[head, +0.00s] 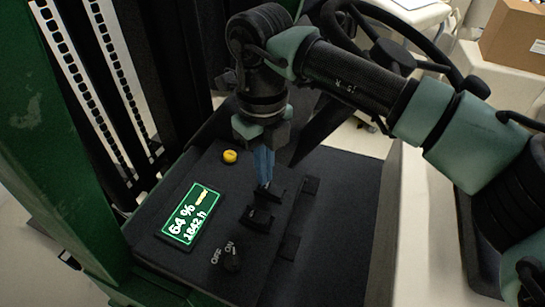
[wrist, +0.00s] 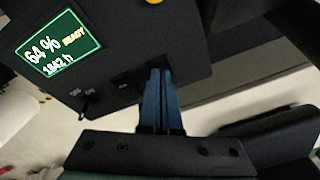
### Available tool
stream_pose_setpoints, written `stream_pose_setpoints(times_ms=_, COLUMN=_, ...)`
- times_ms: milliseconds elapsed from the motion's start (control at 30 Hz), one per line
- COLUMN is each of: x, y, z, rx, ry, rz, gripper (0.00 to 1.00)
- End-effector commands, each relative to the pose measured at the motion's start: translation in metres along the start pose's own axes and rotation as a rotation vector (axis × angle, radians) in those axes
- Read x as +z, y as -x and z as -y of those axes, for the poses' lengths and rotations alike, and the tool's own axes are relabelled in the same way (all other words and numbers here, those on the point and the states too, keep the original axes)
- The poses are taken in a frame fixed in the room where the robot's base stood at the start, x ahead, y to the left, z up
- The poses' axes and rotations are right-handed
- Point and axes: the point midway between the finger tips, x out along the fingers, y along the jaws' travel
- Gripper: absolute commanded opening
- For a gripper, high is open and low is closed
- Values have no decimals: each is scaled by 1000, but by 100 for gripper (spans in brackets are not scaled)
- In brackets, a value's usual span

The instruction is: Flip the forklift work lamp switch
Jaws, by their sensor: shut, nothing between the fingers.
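My gripper (head: 264,182) has blue fingers pressed together, pointing down at the dark forklift panel (head: 205,175). They hold nothing. The tips are at or just above a black switch-like part (head: 270,194); I cannot tell whether they touch it. A second black part (head: 257,217) sits just nearer. A black knob (head: 231,261) marked OFF and ON is near the panel's front end, apart from the fingers. No lamp label is readable, so I cannot tell which control is the lamp switch. In the wrist view the shut fingers (wrist: 160,72) hide part of the panel.
A green-lit display (head: 192,213) reading 64 % and 1842 h is left of the switches. A yellow button (head: 230,156) is beyond it. The green mast (head: 40,120) rises at left. A black steering wheel (head: 400,50) and cardboard box (head: 515,38) are at the back right.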

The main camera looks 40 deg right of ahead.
Motion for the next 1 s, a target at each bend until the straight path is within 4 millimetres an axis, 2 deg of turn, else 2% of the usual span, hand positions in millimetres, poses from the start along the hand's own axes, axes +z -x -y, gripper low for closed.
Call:
stream_pose_setpoints(times_ms=600, x=0, y=-10, z=0, rx=0, ry=0, rz=-2, gripper=0)
stream_pose_setpoints(times_ms=767, x=0, y=-6, z=0, rx=0, ry=0, rz=-1, gripper=0)
stream_pose_setpoints(times_ms=1000, x=0, y=12, z=0, rx=-1, ry=0, rz=0, gripper=0)
